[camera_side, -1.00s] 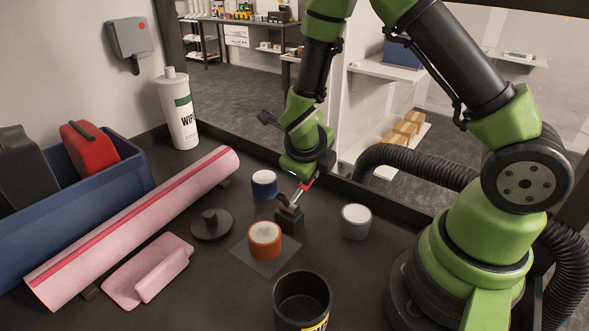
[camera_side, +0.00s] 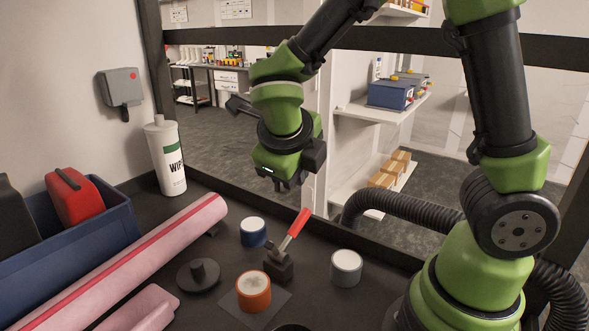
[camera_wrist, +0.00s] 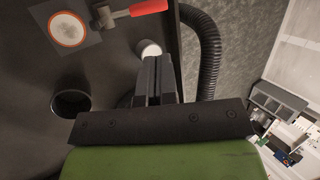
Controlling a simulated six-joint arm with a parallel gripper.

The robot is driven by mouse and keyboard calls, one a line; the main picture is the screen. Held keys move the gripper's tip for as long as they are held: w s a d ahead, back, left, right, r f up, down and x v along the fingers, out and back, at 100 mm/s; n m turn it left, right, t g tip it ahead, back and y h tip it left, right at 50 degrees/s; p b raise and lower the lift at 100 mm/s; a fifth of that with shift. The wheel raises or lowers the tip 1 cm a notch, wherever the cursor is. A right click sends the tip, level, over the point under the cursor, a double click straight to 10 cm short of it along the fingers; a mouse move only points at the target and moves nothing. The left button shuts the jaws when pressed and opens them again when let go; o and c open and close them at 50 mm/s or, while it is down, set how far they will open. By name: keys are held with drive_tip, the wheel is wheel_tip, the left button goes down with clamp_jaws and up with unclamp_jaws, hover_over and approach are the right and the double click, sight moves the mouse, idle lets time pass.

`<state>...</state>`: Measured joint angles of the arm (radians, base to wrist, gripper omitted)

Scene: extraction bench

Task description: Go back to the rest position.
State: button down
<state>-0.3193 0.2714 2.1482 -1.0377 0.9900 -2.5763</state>
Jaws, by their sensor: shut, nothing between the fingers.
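My gripper (camera_side: 288,183) is raised in the air above the back edge of the bench, pointing down, with nothing held. In the wrist view my gripper (camera_wrist: 156,62) has its fingers together. The red handle also shows at the top of the wrist view (camera_wrist: 148,7). My gripper is well clear of this tool and of the bench top.
An orange jar (camera_side: 253,292) sits on a grey square, with a blue jar (camera_side: 253,232) and a grey jar (camera_side: 346,268) nearby. A pink roll (camera_side: 150,255), blue bin (camera_side: 75,240) and wipes canister (camera_side: 168,160) stand left. A black hose (camera_side: 400,205) curves along the back right.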

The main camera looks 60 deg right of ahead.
drive_tip(key=shift+r, duration=0.1)
drive_tip(key=s+a+r+n+t+y, duration=0.1)
drive_tip(key=s+r+n+y, duration=0.3)
drive_tip(key=n, duration=1.1)
drive_tip(key=s+a+r+n+t+y, duration=0.2)
drive_tip(key=s+n, duration=0.6)
drive_tip(key=n, duration=0.8)
wheel_tip(320, 180, up, 3)
drive_tip(key=shift+r+t+y, duration=0.2)
drive_tip(key=shift+t+y, duration=0.7)
drive_tip(key=shift+y, duration=0.1)
